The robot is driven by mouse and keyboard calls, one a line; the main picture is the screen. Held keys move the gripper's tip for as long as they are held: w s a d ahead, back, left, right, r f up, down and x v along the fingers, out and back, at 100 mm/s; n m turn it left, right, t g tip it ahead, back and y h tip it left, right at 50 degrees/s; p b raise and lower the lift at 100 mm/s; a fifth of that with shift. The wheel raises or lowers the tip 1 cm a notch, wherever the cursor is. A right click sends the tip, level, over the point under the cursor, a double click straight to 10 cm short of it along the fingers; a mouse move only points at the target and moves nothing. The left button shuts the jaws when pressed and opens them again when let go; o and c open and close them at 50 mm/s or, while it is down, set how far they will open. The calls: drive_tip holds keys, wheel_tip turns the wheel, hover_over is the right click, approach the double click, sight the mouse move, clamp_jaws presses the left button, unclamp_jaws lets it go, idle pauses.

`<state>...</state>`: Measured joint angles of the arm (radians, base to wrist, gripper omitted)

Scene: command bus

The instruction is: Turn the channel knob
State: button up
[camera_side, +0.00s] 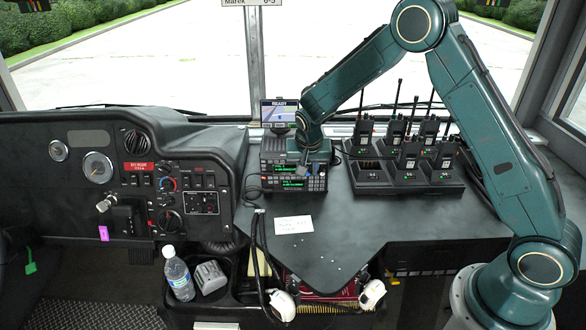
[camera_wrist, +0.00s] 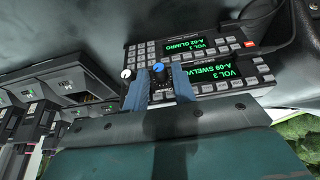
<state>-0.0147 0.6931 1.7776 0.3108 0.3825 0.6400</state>
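Two stacked radio units with green displays sit on the dash; in the side view the radio stack (camera_side: 290,181) is under my gripper (camera_side: 304,158), whose fingers are mostly hidden there. A blue-topped knob (camera_wrist: 158,69) on the nearer radio lies between the two blue-grey fingers of my gripper (camera_wrist: 159,75). The fingers stand apart, with what looks like a small gap around the knob. A white-topped knob (camera_wrist: 127,74) is just left of the left finger.
Handheld radios (camera_side: 412,155) stand in chargers to the right. A paper note (camera_side: 294,224) lies on the dash in front. A cable (camera_wrist: 285,30) runs beside the radios in the wrist view.

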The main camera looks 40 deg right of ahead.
drive_tip(key=v, duration=1.4)
drive_tip(key=s+r+n+y, duration=0.1)
drive_tip(key=s+r+n, duration=0.3)
drive_tip(key=s+r, duration=0.6)
drive_tip(key=shift+s+a+r+n+t, duration=0.3)
drive_tip(key=shift+s+a+r, duration=0.1)
drive_tip(key=shift+s, duration=1.4)
drive_tip(key=shift+s, duration=0.15)
drive_tip(key=s+a+n+t+y, duration=0.2)
drive_tip(key=s+n, duration=0.2)
drive_tip(key=s, duration=1.3)
drive_tip(key=shift+f, duration=0.4)
drive_tip(key=shift+a+n, duration=0.1)
drive_tip(key=shift+n, duration=0.2)
